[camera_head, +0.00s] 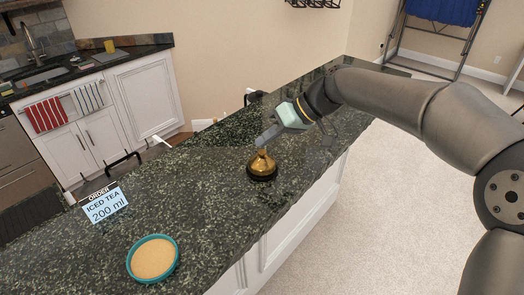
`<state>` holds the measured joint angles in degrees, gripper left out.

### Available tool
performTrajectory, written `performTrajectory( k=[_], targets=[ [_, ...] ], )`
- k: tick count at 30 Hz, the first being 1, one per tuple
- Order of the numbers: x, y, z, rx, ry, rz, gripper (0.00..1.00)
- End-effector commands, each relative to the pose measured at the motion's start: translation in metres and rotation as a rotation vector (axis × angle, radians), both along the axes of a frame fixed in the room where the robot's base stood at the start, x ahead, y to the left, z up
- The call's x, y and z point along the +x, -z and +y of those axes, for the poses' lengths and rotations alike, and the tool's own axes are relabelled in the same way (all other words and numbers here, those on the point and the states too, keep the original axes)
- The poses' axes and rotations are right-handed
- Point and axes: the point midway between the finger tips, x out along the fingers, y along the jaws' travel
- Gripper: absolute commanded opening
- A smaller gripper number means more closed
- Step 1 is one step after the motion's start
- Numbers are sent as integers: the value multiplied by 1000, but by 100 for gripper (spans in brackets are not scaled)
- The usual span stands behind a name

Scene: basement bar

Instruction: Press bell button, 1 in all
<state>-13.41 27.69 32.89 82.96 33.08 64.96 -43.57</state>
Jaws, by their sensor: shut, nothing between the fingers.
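A golden bell (262,166) with a dark base stands upright on the dark granite counter. My gripper (263,142) is shut and empty, with its fingertips at the top of the bell. The fingertips cover the bell's button. I cannot tell whether they touch it or hover just above it. My arm reaches in from the right side of the view.
A teal bowl (153,258) of tan grains and an order sign (104,204) reading iced tea 200 ml stand on the counter's near left part. The counter (210,210) around the bell is mostly clear. Cabinets and a sink (42,76) are behind at left.

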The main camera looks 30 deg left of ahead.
Motion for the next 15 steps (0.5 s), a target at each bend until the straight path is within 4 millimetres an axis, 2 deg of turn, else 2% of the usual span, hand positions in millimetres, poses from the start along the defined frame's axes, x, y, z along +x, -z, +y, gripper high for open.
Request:
performTrajectory(
  k=[7, 15],
  targets=[
    [0, 9, 0, 0, 0, 0, 0],
    [0, 8, 0, 0, 0, 0, 0]
  ],
)
